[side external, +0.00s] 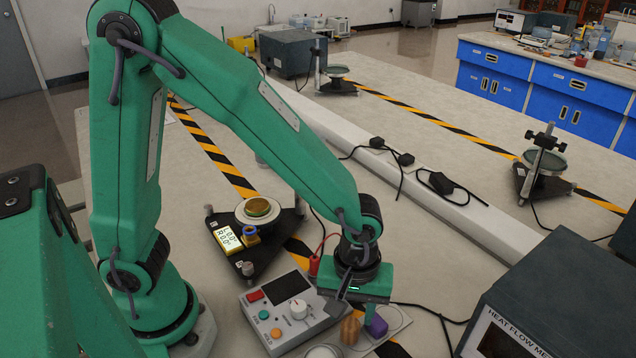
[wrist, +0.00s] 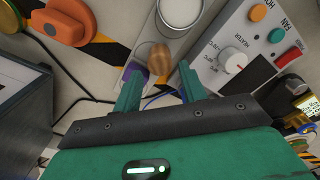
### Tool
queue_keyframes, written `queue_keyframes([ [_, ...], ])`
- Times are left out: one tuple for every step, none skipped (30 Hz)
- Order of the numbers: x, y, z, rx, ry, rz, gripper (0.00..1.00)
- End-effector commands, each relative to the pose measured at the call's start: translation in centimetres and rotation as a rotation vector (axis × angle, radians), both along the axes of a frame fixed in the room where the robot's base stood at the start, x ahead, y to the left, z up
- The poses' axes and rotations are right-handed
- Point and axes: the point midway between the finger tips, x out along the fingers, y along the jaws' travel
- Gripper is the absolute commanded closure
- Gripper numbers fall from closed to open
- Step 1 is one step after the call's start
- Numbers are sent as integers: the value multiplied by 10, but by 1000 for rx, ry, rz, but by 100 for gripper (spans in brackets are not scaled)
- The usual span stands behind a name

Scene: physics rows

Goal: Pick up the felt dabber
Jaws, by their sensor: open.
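A rounded brown wooden knob (side external: 350,330), which I take to be the felt dabber, stands on a pale plate in the side view. In the wrist view the knob (wrist: 159,56) shows ahead of the space between my fingers; no felt part can be made out. A purple block (side external: 376,326) stands beside it. In the wrist view the purple block (wrist: 133,69) is partly behind my left finger. My gripper (side external: 354,308) is open, pointing down above these two things.
The heater control box (side external: 285,310) with knob and buttons is close to my right finger in the wrist view. A white round vessel (wrist: 180,12) lies beyond the wooden knob. An orange handled piece (wrist: 65,25) and the heat flow meter (side external: 550,310) stand to the side.

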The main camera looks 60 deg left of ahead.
Motion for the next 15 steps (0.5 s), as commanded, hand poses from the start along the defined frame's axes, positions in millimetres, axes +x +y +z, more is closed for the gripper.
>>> queue_keyframes([
  [-1,0,-3,1,3,0,58],
  [-1,0,-5,1,3,0,58],
  [-1,0,-8,1,3,0,58],
  [-1,0,-10,1,3,0,58],
  [-1,0,-13,2,4,0,58],
  [-1,-1,-17,2,4,-1,58],
  [-1,-1,-21,2,4,-1,58],
  [-1,-1,-24,3,4,-1,58],
  [-2,-1,-28,2,4,-1,58],
  [-2,-1,-31,2,4,0,58],
  [-2,-1,-34,3,4,0,58],
  [-1,-1,-38,2,4,0,58],
  [-1,-1,-41,2,4,0,58],
  [-1,-1,-43,2,4,0,58],
  [-1,-1,-45,2,4,0,58],
])
